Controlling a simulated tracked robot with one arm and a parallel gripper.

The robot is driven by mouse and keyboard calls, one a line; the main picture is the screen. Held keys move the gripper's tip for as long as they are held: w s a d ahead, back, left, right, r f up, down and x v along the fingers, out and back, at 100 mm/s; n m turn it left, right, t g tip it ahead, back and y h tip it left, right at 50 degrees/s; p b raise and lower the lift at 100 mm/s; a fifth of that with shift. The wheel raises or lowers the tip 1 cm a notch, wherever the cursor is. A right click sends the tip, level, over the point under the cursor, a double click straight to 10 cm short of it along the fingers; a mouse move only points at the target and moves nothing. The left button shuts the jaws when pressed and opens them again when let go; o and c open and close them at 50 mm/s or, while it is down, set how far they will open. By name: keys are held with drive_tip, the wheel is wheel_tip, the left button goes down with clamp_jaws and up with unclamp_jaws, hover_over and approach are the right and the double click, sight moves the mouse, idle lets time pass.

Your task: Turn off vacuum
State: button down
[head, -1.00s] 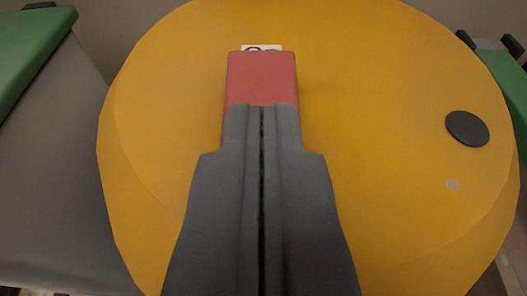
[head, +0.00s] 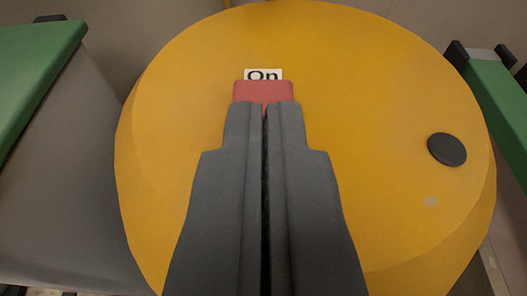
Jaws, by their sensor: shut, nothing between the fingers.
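The vacuum (head: 390,90) shows as a large round yellow top that fills the middle of the head view. A red switch (head: 263,91) sits near its upper middle. A white label reading "On" (head: 263,74) shows just behind the switch. My gripper (head: 264,106) is shut and empty, with its tips at the near edge of the red switch. The tips cover the lower part of the switch, and I cannot tell whether they touch it.
A black round knob or cap (head: 447,149) is on the right of the yellow top. A green and grey bench-like object (head: 35,75) stands at the left. Another green piece (head: 497,105) with black ends is at the right.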

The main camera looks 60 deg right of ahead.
drive_tip(key=r+p, duration=0.1)
drive_tip(key=r, duration=0.1)
drive_tip(key=r+p, duration=0.1)
drive_tip(key=shift+a+r, duration=0.2)
drive_tip(key=shift+r, duration=0.2)
drive_tip(key=s+a+p, duration=0.2)
drive_tip(key=s+a, duration=0.2)
drive_tip(key=a, duration=0.5)
drive_tip(key=shift+s+r, duration=0.35)
drive_tip(key=shift+s, duration=0.05)
